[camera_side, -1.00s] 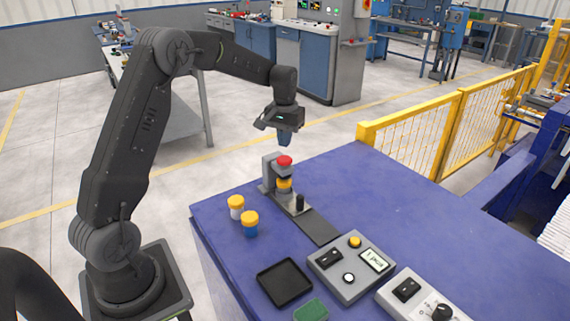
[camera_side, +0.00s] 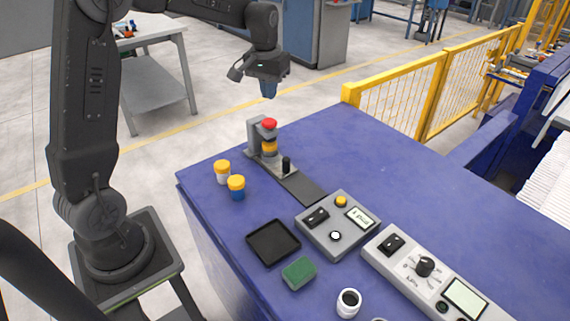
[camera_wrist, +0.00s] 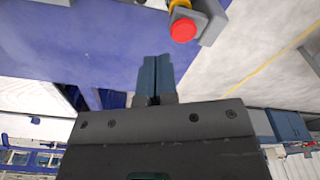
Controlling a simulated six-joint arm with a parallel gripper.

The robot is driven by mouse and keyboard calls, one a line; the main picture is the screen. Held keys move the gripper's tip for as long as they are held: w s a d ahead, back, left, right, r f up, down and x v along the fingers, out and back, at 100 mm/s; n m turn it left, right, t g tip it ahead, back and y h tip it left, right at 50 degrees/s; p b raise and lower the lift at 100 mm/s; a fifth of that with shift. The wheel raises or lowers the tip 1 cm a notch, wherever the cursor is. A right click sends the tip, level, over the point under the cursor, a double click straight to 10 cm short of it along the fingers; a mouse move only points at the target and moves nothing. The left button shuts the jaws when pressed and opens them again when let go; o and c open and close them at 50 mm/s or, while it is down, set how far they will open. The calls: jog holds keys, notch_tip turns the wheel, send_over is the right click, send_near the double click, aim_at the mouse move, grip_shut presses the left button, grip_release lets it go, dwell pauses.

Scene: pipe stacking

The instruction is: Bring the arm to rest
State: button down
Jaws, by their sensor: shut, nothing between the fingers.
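My gripper (camera_side: 268,90) hangs in the air above the far left part of the blue table (camera_side: 395,165), fingers pointing down. Its blue fingers (camera_wrist: 155,78) are shut together with nothing between them in the wrist view. Below it and apart from it stands a grey fixture (camera_side: 254,133) with a stack in it, a red piece (camera_side: 269,124) on top of a yellow piece (camera_side: 269,146). The red piece also shows in the wrist view (camera_wrist: 184,30), beyond the fingertips.
Two yellow-capped jars, one white (camera_side: 223,177) and one blue (camera_side: 237,192), stand near the table's left edge. A black tray (camera_side: 273,243), green block (camera_side: 299,272), control boxes (camera_side: 338,224) and a white cup (camera_side: 348,303) lie in front. A yellow fence (camera_side: 400,98) stands behind.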

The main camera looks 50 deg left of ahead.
jog(key=s+d+r+m+t, duration=0.2)
jog(key=s+d+r, duration=0.4)
jog(key=s+d, duration=0.45)
jog(key=s+d+m+t, duration=0.1)
jog(key=s+d, duration=0.1)
jog(key=s, duration=0.4)
jog(key=s+d+f+m+t, duration=0.1)
jog(key=s+d+m, duration=0.1)
jog(key=s, duration=0.5)
jog(key=shift+d+f+t, duration=0.25)
jog(key=shift+d+t, duration=0.05)
jog(key=shift+d, duration=0.35)
